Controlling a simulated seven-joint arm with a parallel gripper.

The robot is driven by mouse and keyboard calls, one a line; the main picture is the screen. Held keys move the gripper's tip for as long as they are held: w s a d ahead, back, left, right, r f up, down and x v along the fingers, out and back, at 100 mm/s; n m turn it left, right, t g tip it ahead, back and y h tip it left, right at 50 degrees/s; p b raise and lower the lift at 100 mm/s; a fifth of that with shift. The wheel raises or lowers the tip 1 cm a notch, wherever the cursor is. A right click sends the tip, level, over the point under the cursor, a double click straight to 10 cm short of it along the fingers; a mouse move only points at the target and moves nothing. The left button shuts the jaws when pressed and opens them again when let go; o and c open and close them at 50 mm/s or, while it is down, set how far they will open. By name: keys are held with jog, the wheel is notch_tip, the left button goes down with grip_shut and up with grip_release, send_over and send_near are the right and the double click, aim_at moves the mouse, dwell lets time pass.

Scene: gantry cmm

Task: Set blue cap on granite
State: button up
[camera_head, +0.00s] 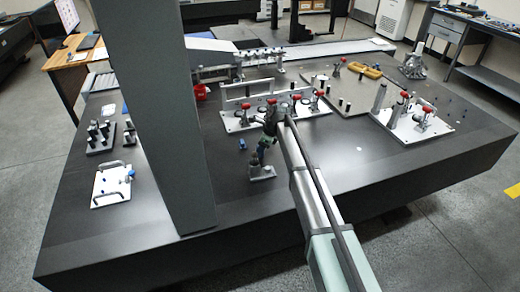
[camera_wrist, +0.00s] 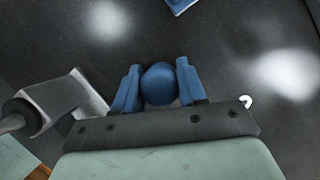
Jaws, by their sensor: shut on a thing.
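The blue cap (camera_wrist: 159,84) shows as a rounded blue top in the wrist view. My gripper (camera_wrist: 158,88) is shut on it, with one blue finger on each side. In the head view my gripper (camera_head: 264,147) is over the front middle of the dark granite table (camera_head: 330,185). The cap cannot be made out clearly there. The granite also fills the background of the wrist view (camera_wrist: 225,60). The cap's underside is hidden, so I cannot tell whether it touches the granite.
A small grey stand (camera_head: 262,172) is close below my gripper. A fixture plate with red knobs (camera_head: 238,122) is behind. A thick grey column (camera_head: 165,120) rises at left. Granite is clear at front right.

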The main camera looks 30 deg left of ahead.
jog(key=shift+f, duration=0.15)
jog(key=o, duration=1)
jog(key=v, duration=1.2)
jog(key=shift+s+d, duration=0.1)
jog(key=shift+d, duration=0.05)
